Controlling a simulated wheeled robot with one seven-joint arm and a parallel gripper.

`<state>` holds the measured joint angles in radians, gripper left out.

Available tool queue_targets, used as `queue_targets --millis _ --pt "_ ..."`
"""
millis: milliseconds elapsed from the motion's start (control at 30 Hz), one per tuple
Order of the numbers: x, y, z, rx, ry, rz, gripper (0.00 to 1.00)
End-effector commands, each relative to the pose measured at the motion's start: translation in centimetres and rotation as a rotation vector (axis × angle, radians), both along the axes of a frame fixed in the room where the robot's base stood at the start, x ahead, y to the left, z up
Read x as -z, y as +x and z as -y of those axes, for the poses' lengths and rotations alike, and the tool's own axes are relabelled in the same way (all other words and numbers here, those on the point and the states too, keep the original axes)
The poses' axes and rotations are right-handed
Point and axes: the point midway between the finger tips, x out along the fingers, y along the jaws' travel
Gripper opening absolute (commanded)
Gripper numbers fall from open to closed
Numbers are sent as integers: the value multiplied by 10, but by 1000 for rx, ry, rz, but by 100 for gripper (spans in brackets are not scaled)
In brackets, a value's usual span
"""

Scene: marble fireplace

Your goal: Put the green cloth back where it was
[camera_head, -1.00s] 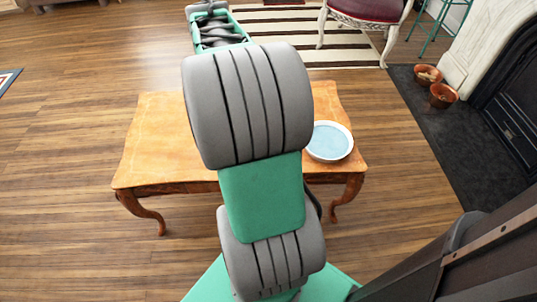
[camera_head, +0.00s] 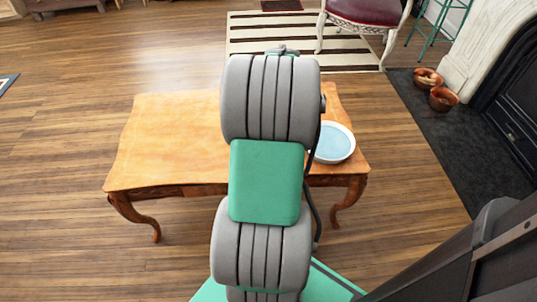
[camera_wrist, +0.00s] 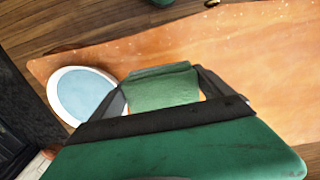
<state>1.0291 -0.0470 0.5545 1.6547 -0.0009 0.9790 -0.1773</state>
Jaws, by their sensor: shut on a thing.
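My gripper (camera_wrist: 163,92) is shut on the green cloth (camera_wrist: 160,88), which shows as a small folded piece between the two dark fingers in the wrist view. The cloth is over the wooden table (camera_wrist: 255,70), just beside a round white-rimmed dish with a pale blue inside (camera_wrist: 82,92). I cannot tell how high above the tabletop it is. In the head view my own arm hides the gripper and the cloth; the table (camera_head: 170,140) shows around it, with the dish (camera_head: 334,143) on its right side.
The left part of the tabletop is bare. Two terracotta pots (camera_head: 442,98) stand on the dark hearth (camera_head: 430,140) at the right, by the fireplace. A red-seated chair (camera_head: 365,12) and a striped rug (camera_head: 290,40) lie beyond the table.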

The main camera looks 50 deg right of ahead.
Motion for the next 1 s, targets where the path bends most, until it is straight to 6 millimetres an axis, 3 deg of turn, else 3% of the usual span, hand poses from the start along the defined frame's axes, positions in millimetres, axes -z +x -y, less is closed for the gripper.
queue_targets --millis 33,300,433,800,833,1000 --pt "17 9 -3 -5 2 -1 58" --pt "44 33 -10 -3 0 0 58" --pt "69 32 -10 0 1 -1 58" --pt "74 32 -9 -1 -1 1 58" --pt "74 33 -9 -1 -1 1 91" --pt "74 32 -9 -1 -1 1 100"
